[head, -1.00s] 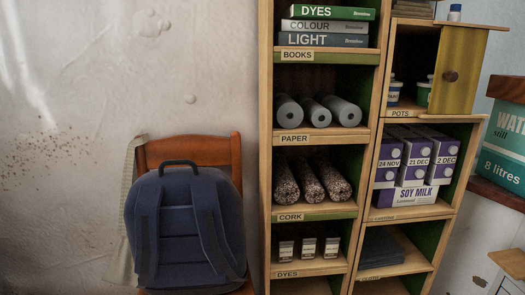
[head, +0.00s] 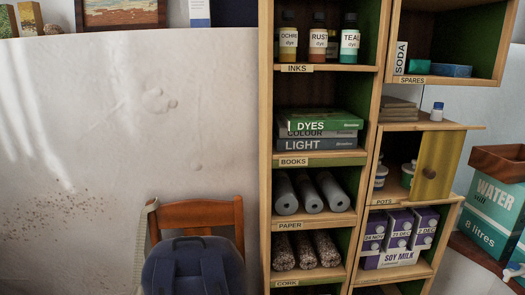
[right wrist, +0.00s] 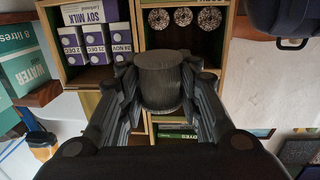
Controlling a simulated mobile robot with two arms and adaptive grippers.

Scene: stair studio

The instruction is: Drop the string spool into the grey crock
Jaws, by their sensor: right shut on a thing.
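In the right wrist view my right gripper (right wrist: 159,72) is shut on a dark grey cylinder with fine ridges, which looks like the string spool (right wrist: 160,92). One finger is on each side of it, and its flat round end shows. The shelves are behind it in that view, with cartons and cork rolls. No grey crock can be made out in either view. Neither of my grippers shows in the head view.
A tall shelf unit (head: 317,159) holds inks, books, paper and cork rolls. Right of it are spares, pots behind a partly open yellow door (head: 437,167), and soy milk cartons (head: 399,229). A water box (head: 494,205) stands far right; a backpack (head: 190,268) rests on a chair (head: 197,215).

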